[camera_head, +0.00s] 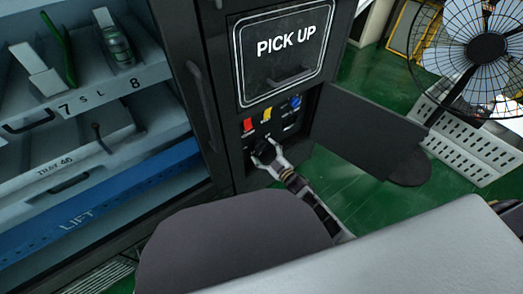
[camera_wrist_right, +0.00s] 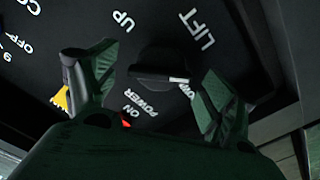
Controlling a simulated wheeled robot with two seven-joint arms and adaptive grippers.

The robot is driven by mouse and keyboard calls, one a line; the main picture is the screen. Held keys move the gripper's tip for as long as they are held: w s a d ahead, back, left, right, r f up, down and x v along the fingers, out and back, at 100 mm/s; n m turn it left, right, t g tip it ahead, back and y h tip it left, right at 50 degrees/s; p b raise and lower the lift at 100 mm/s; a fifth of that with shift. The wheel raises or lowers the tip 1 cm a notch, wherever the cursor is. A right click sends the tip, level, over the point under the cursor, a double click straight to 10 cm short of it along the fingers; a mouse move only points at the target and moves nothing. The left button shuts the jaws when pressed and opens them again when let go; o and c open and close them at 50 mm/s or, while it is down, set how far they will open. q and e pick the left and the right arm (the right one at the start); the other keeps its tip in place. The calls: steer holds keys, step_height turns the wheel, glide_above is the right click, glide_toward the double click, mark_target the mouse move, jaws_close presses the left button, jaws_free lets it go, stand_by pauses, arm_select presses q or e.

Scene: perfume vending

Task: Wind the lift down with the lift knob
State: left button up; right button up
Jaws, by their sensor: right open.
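The lift knob (camera_wrist_right: 160,66) is a dark round knob with a raised bar and a white pointer mark. In the right wrist view it lies between the fingers of my right gripper (camera_wrist_right: 155,90), which is open around it; contact cannot be told. The white mark points toward a partly hidden label below LIFT. In the head view my right gripper (camera_head: 266,155) is at the lower part of the control panel and covers the knob. The blue lift (camera_head: 120,190), lettered LIFT, is low in the cabinet at left. My left gripper is not in view.
Red (camera_head: 248,125), yellow (camera_head: 266,114) and blue (camera_head: 295,102) parts sit above my gripper on the panel. The open dark panel door (camera_head: 365,130) is to the right, the PICK UP hatch (camera_head: 285,50) above. A fan (camera_head: 485,47) stands at far right.

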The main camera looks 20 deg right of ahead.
steer(key=shift+b+x, duration=0.3)
steer(key=shift+x, duration=0.8)
steer(key=c, duration=1.1)
steer(key=shift+o, duration=0.2)
